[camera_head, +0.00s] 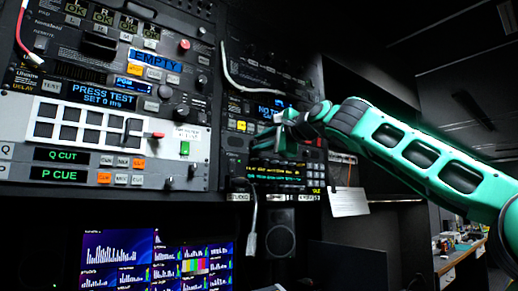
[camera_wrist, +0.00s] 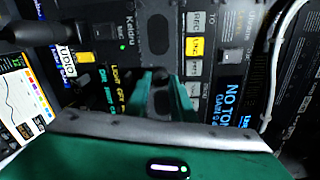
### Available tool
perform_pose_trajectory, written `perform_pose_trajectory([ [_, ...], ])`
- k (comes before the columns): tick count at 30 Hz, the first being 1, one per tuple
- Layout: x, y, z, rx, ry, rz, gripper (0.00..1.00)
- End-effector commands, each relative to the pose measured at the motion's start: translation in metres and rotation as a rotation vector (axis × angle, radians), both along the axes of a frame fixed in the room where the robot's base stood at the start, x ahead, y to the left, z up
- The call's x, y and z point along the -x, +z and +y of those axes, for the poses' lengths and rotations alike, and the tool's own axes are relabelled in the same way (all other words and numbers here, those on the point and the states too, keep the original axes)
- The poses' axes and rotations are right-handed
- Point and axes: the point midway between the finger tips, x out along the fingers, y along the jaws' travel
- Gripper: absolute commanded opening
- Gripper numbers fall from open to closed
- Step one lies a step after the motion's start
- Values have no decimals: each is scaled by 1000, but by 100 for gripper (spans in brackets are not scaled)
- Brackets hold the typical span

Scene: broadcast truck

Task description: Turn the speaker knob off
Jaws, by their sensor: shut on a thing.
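My green gripper (camera_head: 281,128) reaches in from the right to the right-hand rack panel (camera_head: 236,165) in the head view. In the wrist view, the two green fingers of my gripper (camera_wrist: 163,96) are at the panel face, one on each side of a small dark part (camera_wrist: 162,84), which looks like a knob. The fingers are shut on it. No label naming it as the speaker knob is readable, and its pointer direction cannot be told. In the head view my gripper hides it.
Lit buttons (camera_wrist: 195,47) and a blue display (camera_wrist: 233,100) are close right of my fingers. A white cable (camera_head: 245,84) loops above, and another cable (camera_head: 253,222) hangs below. A speaker (camera_head: 280,233) and monitors (camera_head: 117,258) are lower down. A paper sheet (camera_head: 348,202) hangs right.

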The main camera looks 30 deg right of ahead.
Motion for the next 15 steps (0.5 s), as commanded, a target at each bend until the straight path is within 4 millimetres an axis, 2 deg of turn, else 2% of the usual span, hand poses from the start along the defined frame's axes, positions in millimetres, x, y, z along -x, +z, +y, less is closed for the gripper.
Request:
perform_pose_trajectory([
  [15,-1,-2,2,494,4,-9,0],
])
